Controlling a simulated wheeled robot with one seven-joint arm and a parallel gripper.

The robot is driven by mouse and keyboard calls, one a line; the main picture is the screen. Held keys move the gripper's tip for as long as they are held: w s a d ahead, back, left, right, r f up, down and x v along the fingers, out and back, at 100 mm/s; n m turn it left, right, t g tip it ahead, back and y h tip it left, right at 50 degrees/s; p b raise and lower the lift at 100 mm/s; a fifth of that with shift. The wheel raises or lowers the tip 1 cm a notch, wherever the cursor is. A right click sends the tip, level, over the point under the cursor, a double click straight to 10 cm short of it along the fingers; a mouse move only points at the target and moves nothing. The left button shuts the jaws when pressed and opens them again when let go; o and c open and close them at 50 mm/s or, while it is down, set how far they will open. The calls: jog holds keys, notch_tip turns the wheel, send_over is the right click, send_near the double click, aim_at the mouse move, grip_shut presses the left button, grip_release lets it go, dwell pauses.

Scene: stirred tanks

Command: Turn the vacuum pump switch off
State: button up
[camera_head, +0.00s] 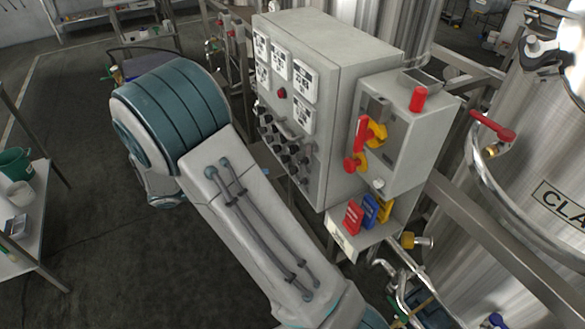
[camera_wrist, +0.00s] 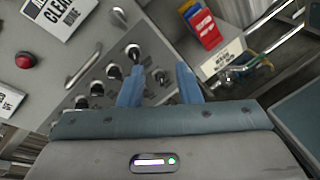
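The grey control box (camera_head: 325,75) stands in the middle of the head view, with rows of black rotary switches (camera_head: 283,147) low on its front face. In the wrist view several of these switches (camera_wrist: 114,71) run in slanting rows on the panel. I cannot read which one is the vacuum pump switch. My gripper (camera_wrist: 160,72) is open, its two blue fingers spread and pointing at the panel. One switch (camera_wrist: 133,52) shows near the left fingertip, and another (camera_wrist: 160,76) shows between the fingers. I cannot tell whether a finger touches any switch. In the head view my arm hides the gripper.
A red button (camera_wrist: 25,61) and white label plates (camera_head: 304,80) are on the panel. A smaller box with a red and yellow handle (camera_head: 362,140) stands at right, above a holder of coloured cards (camera_head: 370,210). Steel tanks (camera_head: 535,160) and pipes crowd the right. Open floor (camera_head: 90,250) lies left.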

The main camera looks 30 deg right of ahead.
aim_at(299, 163)
jog(key=w+a+f+n+t+h, duration=0.2)
jog(key=w+a+f+h, duration=0.1)
jog(key=d, duration=0.4)
jog(key=d+p, duration=0.1)
jog(key=d, duration=0.4)
jog(key=d+p, duration=0.1)
jog(key=d, duration=0.4)
jog(key=shift+w+r, duration=0.1)
jog(key=shift+w, duration=0.3)
grip_shut()
